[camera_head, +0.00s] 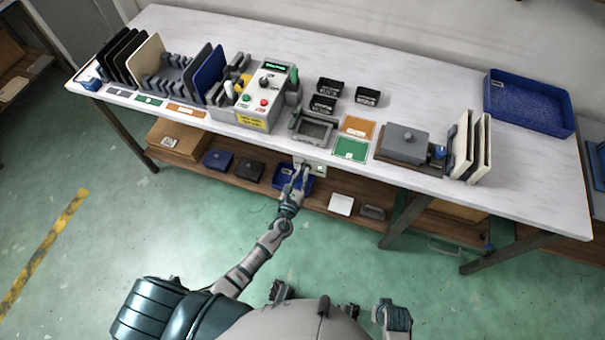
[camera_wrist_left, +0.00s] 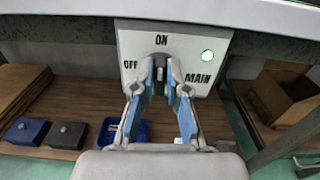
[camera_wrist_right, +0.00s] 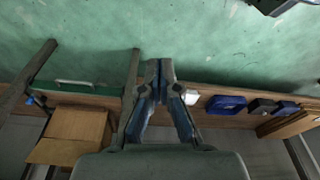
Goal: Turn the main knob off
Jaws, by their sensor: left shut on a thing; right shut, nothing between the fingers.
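The main knob (camera_wrist_left: 160,74) is a small grey grip, standing about upright below ON, mostly hidden between the fingers. My left gripper (camera_wrist_left: 160,88) is shut on the knob; it also shows in the head view (camera_head: 303,170). My right gripper (camera_wrist_right: 159,85) is shut and empty, clear of the panel.
Above the panel, the white tabletop (camera_head: 420,190) carries a control box (camera_head: 268,85) with a green display, racks of panels and a blue tray (camera_head: 528,103). The lower shelf (camera_head: 325,205) holds a blue bin (camera_head: 290,180) and boxes. Table legs stand either side; open floor lies in front.

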